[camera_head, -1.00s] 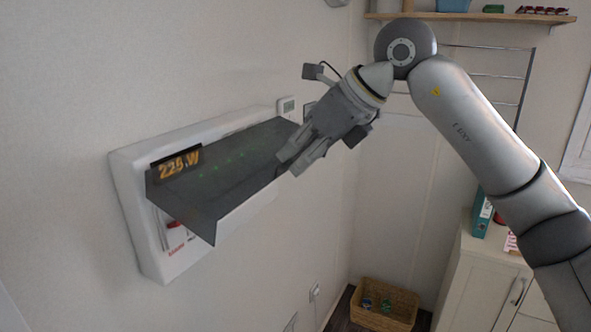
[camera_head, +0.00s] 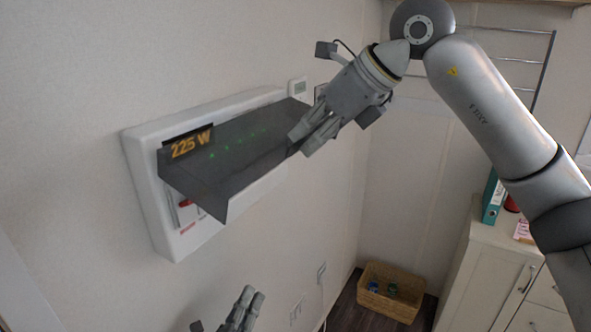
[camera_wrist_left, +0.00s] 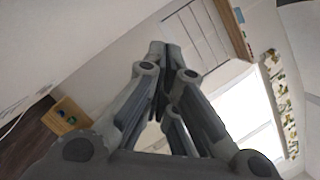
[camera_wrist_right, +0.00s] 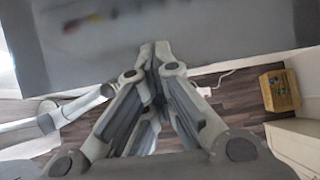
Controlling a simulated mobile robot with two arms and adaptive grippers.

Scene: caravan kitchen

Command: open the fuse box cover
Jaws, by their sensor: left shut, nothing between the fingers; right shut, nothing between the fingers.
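The white fuse box (camera_head: 150,190) is mounted on the wall at the left of the head view. Its dark, see-through cover (camera_head: 240,150) stands out from the box, tilted open, and red and white parts show below its left end. My right gripper (camera_head: 303,145) is shut and empty at the right end of the cover; I cannot tell whether they touch. In the right wrist view the shut fingertips (camera_wrist_right: 154,46) are at the lower edge of a grey panel, apparently the cover. My left gripper (camera_head: 254,293) is shut and empty, well below the box; its fingertips (camera_wrist_left: 166,46) also show in the left wrist view.
A small wall thermostat (camera_head: 298,88) is just beyond the box. A wicker basket (camera_head: 390,290) sits on the floor, and a white cabinet (camera_head: 490,265) with a teal binder (camera_head: 493,197) stands at right. The space below the cover is free apart from my left gripper.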

